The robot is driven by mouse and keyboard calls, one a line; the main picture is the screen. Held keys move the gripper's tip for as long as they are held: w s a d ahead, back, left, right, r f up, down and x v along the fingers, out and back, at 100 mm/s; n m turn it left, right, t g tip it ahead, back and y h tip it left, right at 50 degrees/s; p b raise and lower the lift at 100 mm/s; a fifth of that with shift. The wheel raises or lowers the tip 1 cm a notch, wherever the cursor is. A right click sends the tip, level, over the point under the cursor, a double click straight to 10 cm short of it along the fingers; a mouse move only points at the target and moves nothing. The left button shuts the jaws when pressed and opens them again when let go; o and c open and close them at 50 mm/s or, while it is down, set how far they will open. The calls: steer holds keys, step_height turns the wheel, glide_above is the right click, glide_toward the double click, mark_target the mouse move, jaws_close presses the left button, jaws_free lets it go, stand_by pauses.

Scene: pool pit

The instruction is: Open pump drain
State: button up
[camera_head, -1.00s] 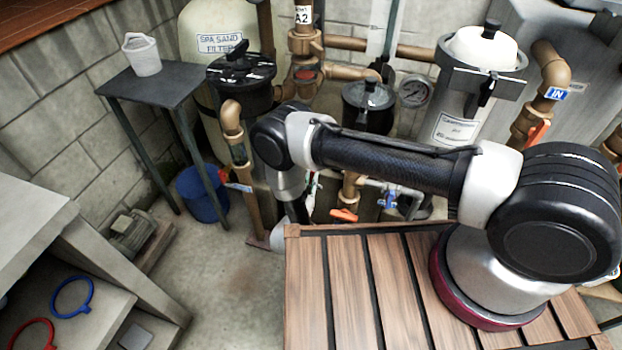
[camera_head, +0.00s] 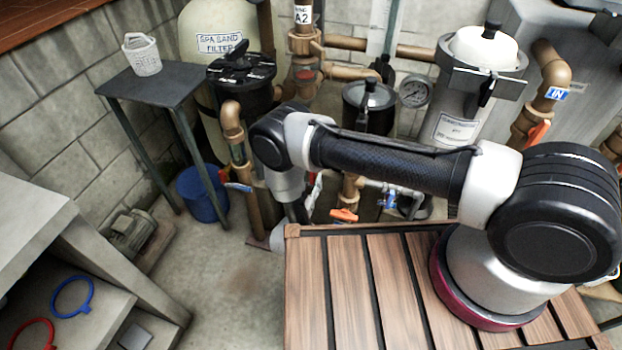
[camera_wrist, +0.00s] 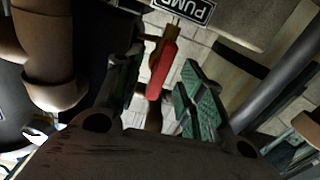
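A red lever handle (camera_wrist: 162,70) shows in the wrist view, below a black PUMP label (camera_wrist: 196,12). It is likely the pump drain valve's handle, but the valve body is not clear. My gripper (camera_wrist: 158,78) is open, with its green-padded fingers on either side of the red handle in the picture. I cannot tell whether a finger touches the handle. In the head view my arm reaches down beyond the wooden deck, and the gripper is hidden.
Brown pipes (camera_head: 233,130) with orange (camera_head: 344,215) and blue (camera_head: 391,198) valve handles crowd the area behind the deck (camera_head: 345,290). A brown pipe (camera_wrist: 52,75) is close on the left in the wrist view.

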steer(key=v, duration=0.6)
steer(key=shift+s, duration=0.35)
steer(key=shift+a, duration=0.1)
